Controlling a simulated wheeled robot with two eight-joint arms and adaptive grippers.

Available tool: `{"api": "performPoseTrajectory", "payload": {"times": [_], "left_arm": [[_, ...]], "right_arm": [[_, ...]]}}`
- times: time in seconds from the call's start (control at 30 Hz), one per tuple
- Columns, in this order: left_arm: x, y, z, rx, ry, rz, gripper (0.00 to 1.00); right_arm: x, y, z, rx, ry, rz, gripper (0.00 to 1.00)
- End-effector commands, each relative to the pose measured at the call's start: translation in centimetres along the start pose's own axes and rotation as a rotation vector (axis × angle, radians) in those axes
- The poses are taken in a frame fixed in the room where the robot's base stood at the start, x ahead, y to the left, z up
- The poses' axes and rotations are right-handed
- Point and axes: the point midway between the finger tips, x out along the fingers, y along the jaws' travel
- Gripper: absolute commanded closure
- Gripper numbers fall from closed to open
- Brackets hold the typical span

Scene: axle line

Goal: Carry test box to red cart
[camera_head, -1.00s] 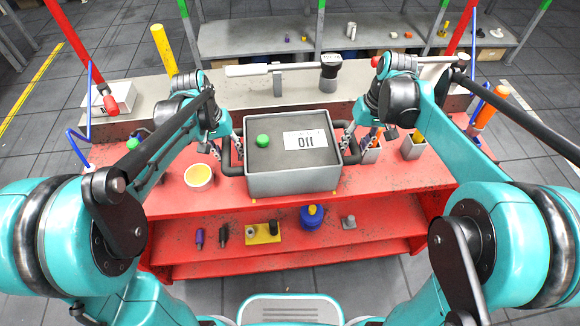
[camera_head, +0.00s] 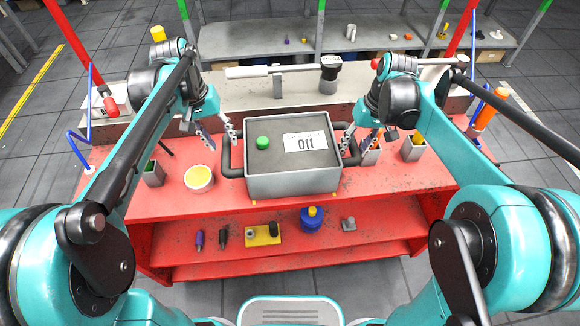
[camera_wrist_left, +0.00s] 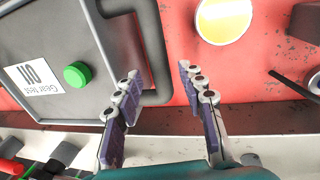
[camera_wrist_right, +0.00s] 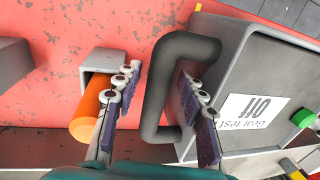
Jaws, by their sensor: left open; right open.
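The grey test box (camera_head: 262,185), labelled "Gear test 011", sits on the red bench top. It has a green knob (camera_head: 263,142) and a dark handle at each side. My right gripper (camera_head: 360,140) is open at the right handle (camera_head: 352,155); in the right wrist view this handle (camera_wrist_right: 156,95) lies between the spread fingers, not gripped. I cannot identify a separate red cart.
A white bowl with yellow contents (camera_head: 199,178) stands left of the box. Small holders stand at left (camera_head: 153,174) and right (camera_head: 412,150). A grey bench with a long tool (camera_head: 278,72) lies behind. A lower shelf holds several parts, including a blue one (camera_head: 312,218).

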Motion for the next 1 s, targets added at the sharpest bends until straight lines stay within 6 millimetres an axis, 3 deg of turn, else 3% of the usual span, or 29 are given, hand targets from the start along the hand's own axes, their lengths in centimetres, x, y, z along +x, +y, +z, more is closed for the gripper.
{"api": "performPoseTrajectory", "payload": {"times": [0.5,1.0], "left_arm": [[-0.1,0.0,0.0,0.000,0.000,0.000,0.60],[-0.1,0.0,0.0,0.000,0.000,0.000,0.60]], "right_arm": [[-6.9,0.0,0.0,0.001,0.000,0.000,0.59],[-7.8,0.0,0.0,0.000,0.000,0.000,0.59]]}}
